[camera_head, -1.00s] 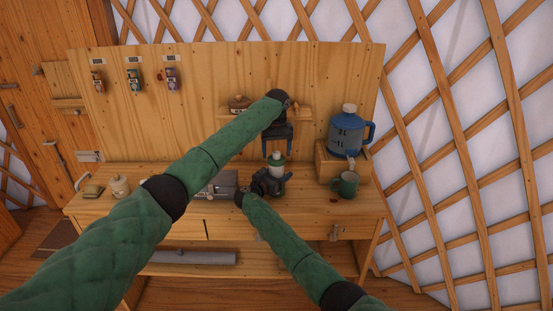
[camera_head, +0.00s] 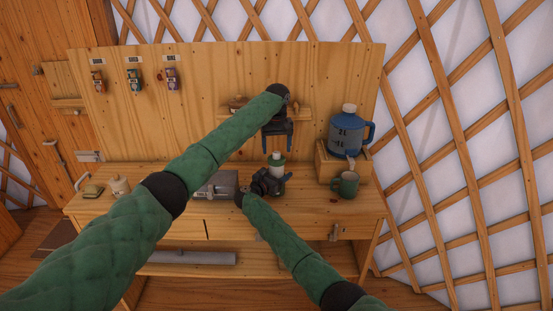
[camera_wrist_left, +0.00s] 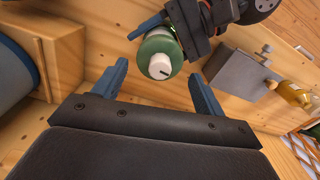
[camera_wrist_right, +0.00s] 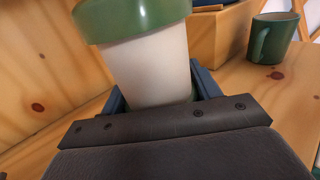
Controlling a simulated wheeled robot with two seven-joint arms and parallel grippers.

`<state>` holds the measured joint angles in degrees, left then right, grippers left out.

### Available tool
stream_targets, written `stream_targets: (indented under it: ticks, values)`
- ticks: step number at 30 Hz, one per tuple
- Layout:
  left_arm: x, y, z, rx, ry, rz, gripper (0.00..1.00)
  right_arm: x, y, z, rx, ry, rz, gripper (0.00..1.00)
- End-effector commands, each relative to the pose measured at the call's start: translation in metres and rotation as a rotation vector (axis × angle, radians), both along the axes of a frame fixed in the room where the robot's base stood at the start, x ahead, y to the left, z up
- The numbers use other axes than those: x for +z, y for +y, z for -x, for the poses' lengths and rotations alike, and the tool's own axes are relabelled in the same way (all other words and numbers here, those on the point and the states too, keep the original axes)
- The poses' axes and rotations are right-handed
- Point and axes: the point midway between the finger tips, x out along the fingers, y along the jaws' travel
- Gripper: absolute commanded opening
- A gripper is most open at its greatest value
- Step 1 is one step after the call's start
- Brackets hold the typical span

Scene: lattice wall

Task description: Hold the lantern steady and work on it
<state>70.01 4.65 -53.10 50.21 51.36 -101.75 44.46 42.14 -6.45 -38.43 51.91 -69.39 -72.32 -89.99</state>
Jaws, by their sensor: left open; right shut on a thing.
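The lantern (camera_head: 277,167) stands on the bench, with a green cap and a pale body. In the left wrist view, its green top with a white knob (camera_wrist_left: 161,65) shows from above. My right gripper (camera_head: 280,182) is shut on the lantern's body; in the right wrist view, the pale lantern body (camera_wrist_right: 152,70) sits between its fingers. My left gripper (camera_head: 277,147) is open and empty above the lantern, fingers pointing down. In the left wrist view, its two blue fingers (camera_wrist_left: 158,85) are spread, with the knob between and beyond them.
A blue jug (camera_head: 345,135) stands on a wooden box at right, with a green mug (camera_head: 345,184) in front. A grey metal box (camera_head: 216,184) lies left of the lantern. A small shelf (camera_head: 304,115) is on the backboard behind my left gripper.

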Motion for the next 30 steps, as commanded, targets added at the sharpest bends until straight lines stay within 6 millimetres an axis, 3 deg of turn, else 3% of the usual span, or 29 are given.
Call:
stream_targets:
  ticks: [20,30]
  values:
    - [0.038,0.000,0.000,0.000,0.000,0.000,0.71,-0.001,-0.001,0.000,-0.001,0.001,0.001,0.40]
    - [0.041,0.000,0.000,0.000,0.000,0.000,0.71,-0.001,-0.001,0.000,-0.001,0.001,0.001,0.40]
